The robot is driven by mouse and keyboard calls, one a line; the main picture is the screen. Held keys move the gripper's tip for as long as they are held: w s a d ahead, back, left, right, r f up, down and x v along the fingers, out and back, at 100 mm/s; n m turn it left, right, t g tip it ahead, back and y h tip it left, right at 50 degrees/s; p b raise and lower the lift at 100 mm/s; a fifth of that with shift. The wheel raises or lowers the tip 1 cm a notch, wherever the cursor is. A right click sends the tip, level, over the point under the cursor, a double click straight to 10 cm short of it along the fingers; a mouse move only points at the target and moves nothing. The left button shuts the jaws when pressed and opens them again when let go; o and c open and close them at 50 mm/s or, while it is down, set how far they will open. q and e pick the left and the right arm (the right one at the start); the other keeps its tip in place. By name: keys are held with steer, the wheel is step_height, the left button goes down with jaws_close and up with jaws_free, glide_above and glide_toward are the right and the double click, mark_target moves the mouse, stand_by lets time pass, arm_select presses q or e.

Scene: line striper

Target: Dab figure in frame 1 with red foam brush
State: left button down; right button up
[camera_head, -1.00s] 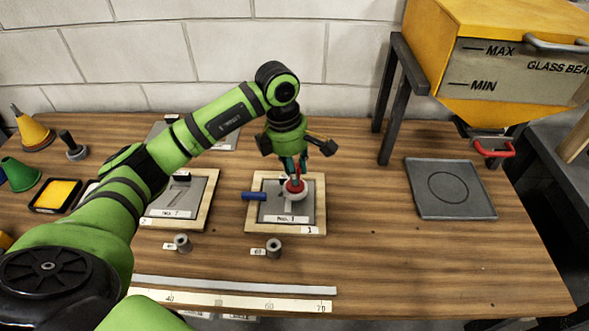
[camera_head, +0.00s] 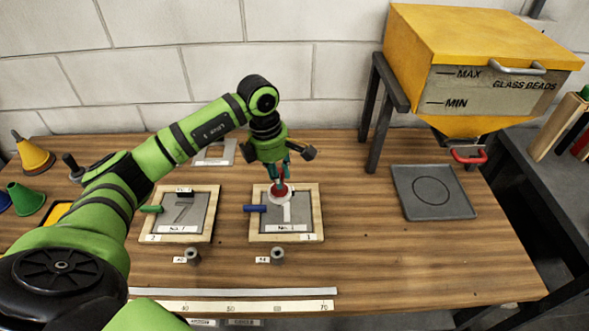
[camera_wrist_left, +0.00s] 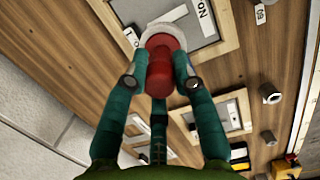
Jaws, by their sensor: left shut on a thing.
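My left gripper (camera_head: 279,178) points down over frame 1 (camera_head: 318,212), shut on the red foam brush (camera_head: 281,189). In the left wrist view its fingers close around the red brush (camera_wrist_left: 160,68), which ends in a round white foam pad (camera_wrist_left: 178,31). The pad is over the upper part of the grey plate; I cannot tell whether it touches. The pale figure 1 (camera_head: 287,212) shows below the pad, its upper part covered. A label lies under the figure. My right gripper is not in view.
A blue handle (camera_head: 255,208) lies at frame 1's left side. Frame 2 (camera_head: 176,239), with a figure 7 and green handle (camera_head: 151,209), is to the left. Small grey cylinders (camera_head: 277,256) stand in front. A grey tray (camera_head: 433,213) lies right, below the yellow bead hopper (camera_head: 470,45).

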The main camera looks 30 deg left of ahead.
arm_select(q)
steer(key=shift+s+a+f+b, duration=0.25)
steer(key=shift+s+f+b, duration=0.1)
steer(key=shift+f, duration=0.2)
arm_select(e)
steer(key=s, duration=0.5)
arm_select(q)
steer(key=f, duration=0.1)
steer(key=f+b, duration=0.1)
steer(key=f, duration=0.1)
steer(key=shift+w, duration=0.4)
steer(key=shift+s, duration=0.1)
steer(key=shift+d, duration=0.1)
steer(key=shift+b, duration=0.45)
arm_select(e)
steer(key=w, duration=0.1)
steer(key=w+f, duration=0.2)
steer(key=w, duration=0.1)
arm_select(q)
steer(key=shift+f+b, duration=0.5)
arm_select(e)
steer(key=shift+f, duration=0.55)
